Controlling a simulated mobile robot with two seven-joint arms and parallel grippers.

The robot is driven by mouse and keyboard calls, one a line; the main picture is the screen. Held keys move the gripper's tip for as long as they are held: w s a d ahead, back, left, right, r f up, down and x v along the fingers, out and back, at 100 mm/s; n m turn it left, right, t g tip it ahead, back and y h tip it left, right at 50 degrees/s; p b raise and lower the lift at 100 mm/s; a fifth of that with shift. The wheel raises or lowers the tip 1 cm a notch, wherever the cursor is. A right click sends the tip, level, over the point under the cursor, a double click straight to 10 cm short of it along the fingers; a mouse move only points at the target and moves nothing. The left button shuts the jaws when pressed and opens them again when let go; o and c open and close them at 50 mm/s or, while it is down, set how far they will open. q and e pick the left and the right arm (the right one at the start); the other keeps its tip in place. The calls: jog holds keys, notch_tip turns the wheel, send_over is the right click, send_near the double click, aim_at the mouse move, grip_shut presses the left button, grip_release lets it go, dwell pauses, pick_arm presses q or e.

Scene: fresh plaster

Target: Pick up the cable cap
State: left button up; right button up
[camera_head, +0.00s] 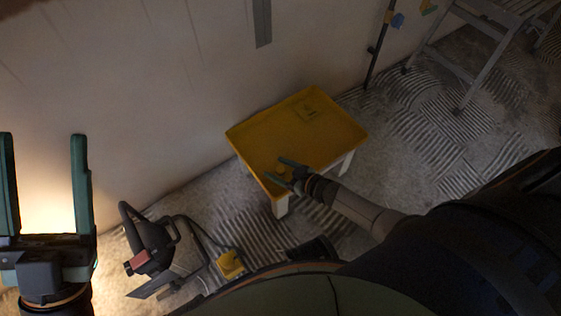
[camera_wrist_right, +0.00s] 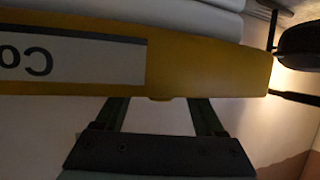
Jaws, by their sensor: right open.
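The cable cap (camera_head: 281,170) seems to be the small yellow lump on the yellow tabletop (camera_head: 320,130), near its front left edge; it is hard to tell from the yellow around it. My right gripper (camera_head: 281,171) is open, its two green fingers around that spot. In the right wrist view, which looks upside down, the tabletop's edge (camera_wrist_right: 205,70) runs across, and a small yellow bump, likely the cap (camera_wrist_right: 160,98), shows between the open fingers (camera_wrist_right: 158,100). Whether the fingers touch it cannot be told. My left gripper (camera_head: 42,136) is open and empty at the far left.
A black tool (camera_head: 152,240) with a cord and a yellow box (camera_head: 231,264) stand on the floor in front of the table. A wall rises behind and left. A ladder (camera_head: 480,20) stands at the back right. Most of the tabletop is clear.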

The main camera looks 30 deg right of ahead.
jog(key=shift+b+x, duration=0.35)
jog(key=shift+x, duration=0.65)
jog(key=shift+f, duration=0.1)
grip_shut()
